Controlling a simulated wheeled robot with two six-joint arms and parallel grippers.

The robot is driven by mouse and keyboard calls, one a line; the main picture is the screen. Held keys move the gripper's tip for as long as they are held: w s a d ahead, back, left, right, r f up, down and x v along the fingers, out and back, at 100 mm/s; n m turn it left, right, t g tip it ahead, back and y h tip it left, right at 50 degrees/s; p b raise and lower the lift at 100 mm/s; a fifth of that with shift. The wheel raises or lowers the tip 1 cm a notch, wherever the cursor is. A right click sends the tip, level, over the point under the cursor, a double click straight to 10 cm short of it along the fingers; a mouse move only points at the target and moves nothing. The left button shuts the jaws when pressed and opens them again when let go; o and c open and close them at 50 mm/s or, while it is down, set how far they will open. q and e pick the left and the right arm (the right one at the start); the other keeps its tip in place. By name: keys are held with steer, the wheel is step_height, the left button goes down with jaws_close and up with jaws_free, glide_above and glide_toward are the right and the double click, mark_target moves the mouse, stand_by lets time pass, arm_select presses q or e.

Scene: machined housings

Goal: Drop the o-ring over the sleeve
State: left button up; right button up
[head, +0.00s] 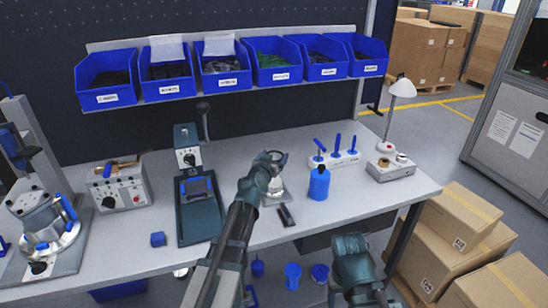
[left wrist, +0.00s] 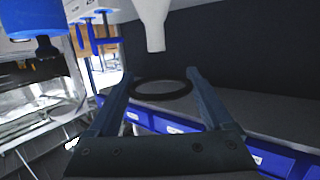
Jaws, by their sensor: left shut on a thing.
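The black o-ring (left wrist: 162,88) is held across the two fingertips of my left gripper (left wrist: 160,92) in the left wrist view. A pale sleeve (left wrist: 153,30) stands beyond it, its narrow end pointing down in that picture, which looks upside down. The ring shows apart from the sleeve, not around it. In the head view my left gripper (head: 270,160) is over a small pale fixture (head: 275,187) on the bench and partly hides it. My right gripper (head: 355,258) is low at the front, off the bench edge; its fingers are not clear.
The bench (head: 330,208) carries a blue bottle (head: 319,184), a rack of blue-handled tools (head: 338,158) and a dark press (head: 198,205) near the fixture. A small dark object (head: 286,215) lies in front of it. Blue bins (head: 220,85) line the shelf behind.

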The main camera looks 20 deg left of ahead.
arm_select(q)
steer(key=shift+f+b, duration=2.5)
steer(key=shift+f, duration=0.35)
arm_select(e)
step_height(320, 180, down, 6)
steer(key=shift+r, duration=0.15)
arm_select(q)
steer(key=o, duration=1.1)
steer(key=shift+s, duration=0.1)
